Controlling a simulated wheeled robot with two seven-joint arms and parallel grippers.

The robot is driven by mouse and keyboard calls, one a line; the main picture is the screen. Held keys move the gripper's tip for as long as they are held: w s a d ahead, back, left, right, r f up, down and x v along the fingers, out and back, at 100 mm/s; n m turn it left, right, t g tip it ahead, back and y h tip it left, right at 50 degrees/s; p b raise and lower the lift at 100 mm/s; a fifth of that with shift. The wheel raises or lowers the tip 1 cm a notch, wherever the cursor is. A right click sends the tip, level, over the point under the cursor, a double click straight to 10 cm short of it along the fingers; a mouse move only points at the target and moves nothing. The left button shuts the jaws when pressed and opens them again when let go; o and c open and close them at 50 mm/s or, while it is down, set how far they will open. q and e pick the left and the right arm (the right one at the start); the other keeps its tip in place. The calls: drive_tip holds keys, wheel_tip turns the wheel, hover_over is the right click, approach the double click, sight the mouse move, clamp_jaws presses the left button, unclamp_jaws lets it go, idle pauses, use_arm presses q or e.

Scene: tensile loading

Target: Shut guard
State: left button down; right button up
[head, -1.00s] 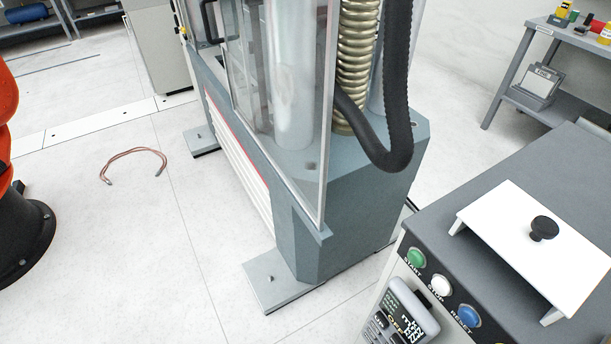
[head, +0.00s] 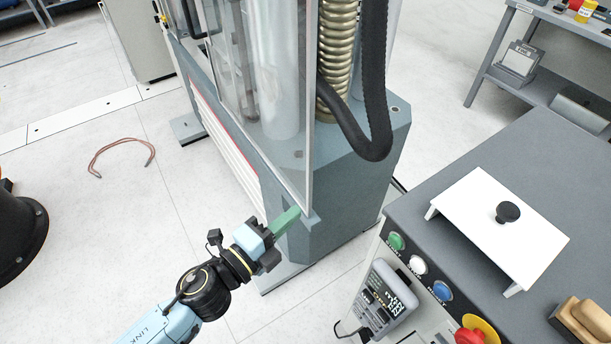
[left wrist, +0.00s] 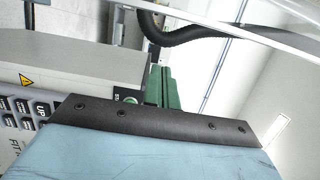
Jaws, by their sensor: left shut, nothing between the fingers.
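The guard (head: 272,90) is a clear panel with a metal frame on the front of the grey testing machine (head: 335,190). A dark handle (head: 192,18) shows near the top of the head view. My left gripper (head: 287,221), with green fingers, is shut and empty near the lower corner of the guard, in front of the machine's base. I cannot tell whether it touches the frame. In the left wrist view the green fingers (left wrist: 160,88) are together with nothing between them. My right gripper is not in view.
A grey console (head: 480,150) at the right carries a white platform (head: 500,225) with a black knob, coloured buttons, a red stop button (head: 470,336) and a handheld pendant (head: 385,300). A black hose (head: 375,130) hangs beside the machine. A brown cable loop (head: 120,145) lies on the floor.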

sight(306, 180)
use_arm(q)
drive_tip(key=shift+w+d+p, duration=0.15)
drive_tip(key=shift+w+d, duration=0.3)
drive_tip(key=shift+w, duration=1.15)
drive_tip(key=shift+w+d+p, duration=0.2)
drive_tip(key=shift+w+d, duration=0.3)
drive_tip(key=shift+w, duration=1.1)
drive_tip(key=shift+w+d+p, duration=0.15)
drive_tip(key=shift+w+d, duration=0.3)
drive_tip(key=shift+w, duration=1.15)
